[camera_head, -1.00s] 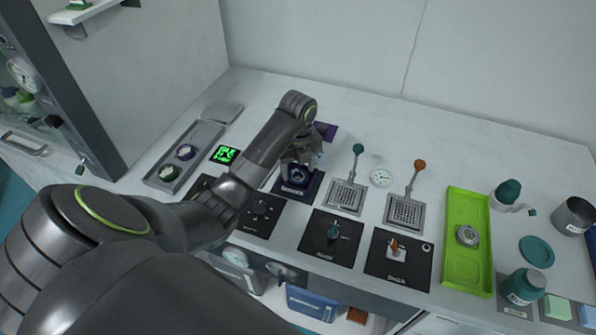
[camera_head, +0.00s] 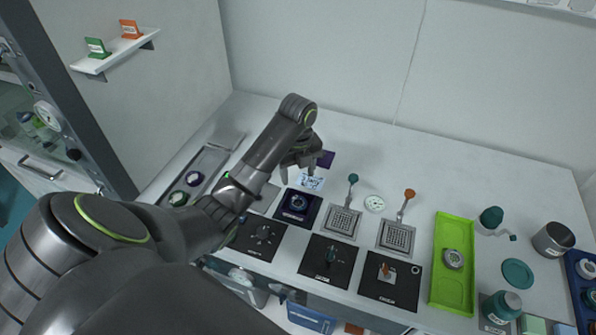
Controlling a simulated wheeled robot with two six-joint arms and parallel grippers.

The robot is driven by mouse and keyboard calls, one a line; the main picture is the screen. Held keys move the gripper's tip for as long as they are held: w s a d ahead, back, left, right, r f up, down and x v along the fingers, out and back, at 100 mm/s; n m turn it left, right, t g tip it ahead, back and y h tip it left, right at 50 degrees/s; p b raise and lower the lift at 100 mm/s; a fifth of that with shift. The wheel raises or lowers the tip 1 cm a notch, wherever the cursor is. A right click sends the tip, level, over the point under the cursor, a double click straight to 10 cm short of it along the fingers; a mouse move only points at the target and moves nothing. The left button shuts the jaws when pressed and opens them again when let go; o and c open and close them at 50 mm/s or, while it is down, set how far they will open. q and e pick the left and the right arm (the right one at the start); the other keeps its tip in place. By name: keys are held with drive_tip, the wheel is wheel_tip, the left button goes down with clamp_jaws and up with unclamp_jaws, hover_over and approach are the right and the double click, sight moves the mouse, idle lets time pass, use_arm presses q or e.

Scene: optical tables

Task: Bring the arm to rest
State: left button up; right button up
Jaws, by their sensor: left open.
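My left arm (camera_head: 262,160) reaches in from the left over the counter. Its gripper (camera_head: 298,168) is open, with the fingers pointing down and nothing seen between them. It hovers behind the dark square module with a round dial (camera_head: 298,204), near a small pale display with dark marks (camera_head: 309,182). The gap to the surface cannot be told exactly. My arm hides part of the counter's left side. My right gripper is not in view.
A green tray (camera_head: 440,285) with a round gauge, a teal jar (camera_head: 500,308) and a grey cup (camera_head: 551,240) are at right. The back strip is clear.

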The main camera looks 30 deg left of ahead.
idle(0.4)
